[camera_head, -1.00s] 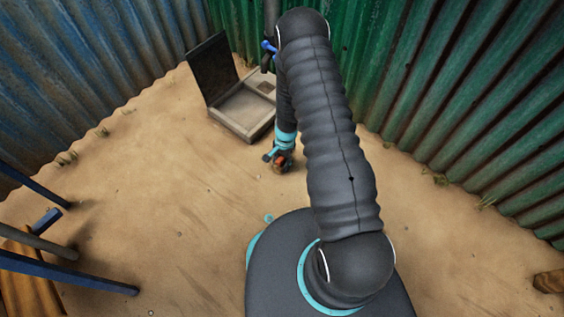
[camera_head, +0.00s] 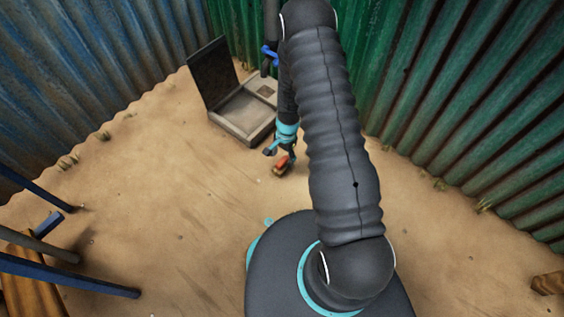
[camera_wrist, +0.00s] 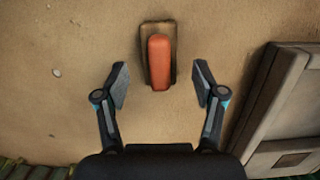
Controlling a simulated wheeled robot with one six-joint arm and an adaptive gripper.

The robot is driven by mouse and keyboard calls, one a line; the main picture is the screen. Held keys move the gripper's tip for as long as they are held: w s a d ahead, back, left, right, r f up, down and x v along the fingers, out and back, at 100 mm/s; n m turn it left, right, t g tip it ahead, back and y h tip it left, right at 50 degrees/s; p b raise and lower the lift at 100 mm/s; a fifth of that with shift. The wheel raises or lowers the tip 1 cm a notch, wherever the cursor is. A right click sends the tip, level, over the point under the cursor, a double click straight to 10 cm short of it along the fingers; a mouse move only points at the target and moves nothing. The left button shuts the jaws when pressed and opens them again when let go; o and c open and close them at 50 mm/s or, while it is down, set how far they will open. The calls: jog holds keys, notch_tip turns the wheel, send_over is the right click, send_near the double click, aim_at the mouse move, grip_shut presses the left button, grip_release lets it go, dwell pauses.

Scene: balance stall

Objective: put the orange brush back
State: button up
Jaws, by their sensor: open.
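The orange brush (camera_head: 283,166) lies on the sandy ground. In the wrist view the orange brush (camera_wrist: 159,62) has an orange top on a brown base, lying lengthwise up the picture. My gripper (camera_wrist: 161,84) is open and empty. Its fingers are apart to the lower left and lower right of the brush, not visibly touching it. In the head view my gripper (camera_head: 280,151) is just on the case side of the brush, partly hidden by my arm. An open grey case (camera_head: 232,123) with a raised dark lid stands beyond it, and shows at the right of the wrist view (camera_wrist: 262,92).
A blue corrugated wall (camera_head: 90,75) stands at the left and a green one (camera_head: 460,100) at the right. Blue posts (camera_head: 70,274) and a wooden piece (camera_head: 30,290) are at lower left. The ground left of the brush is clear.

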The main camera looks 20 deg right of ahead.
jog(key=r, duration=0.6)
jog(key=shift+w+d+p, duration=0.25)
jog(key=shift+d+p, duration=0.15)
notch_tip(320, 180, up, 17)
jog(key=w+n+t, duration=0.1)
jog(key=n+t, duration=0.1)
jog(key=n, duration=0.1)
notch_tip(320, 180, up, 13)
jog(key=n+t, duration=0.1)
jog(key=n, duration=0.1)
send_over(284, 159)
jog(key=s+a, duration=0.1)
jog(key=s, duration=0.2)
jog(key=s+r+n+t+h, duration=0.1)
jog(key=s+r+n+t, duration=0.2)
jog(key=s+r, duration=1.4)
jog(key=shift+s+d+n+t, duration=0.15)
jog(key=shift+s+n+t, duration=0.15)
jog(key=shift+s+n, duration=1.3)
jog(key=shift+s, duration=0.25)
jog(key=shift+c, duration=0.2)
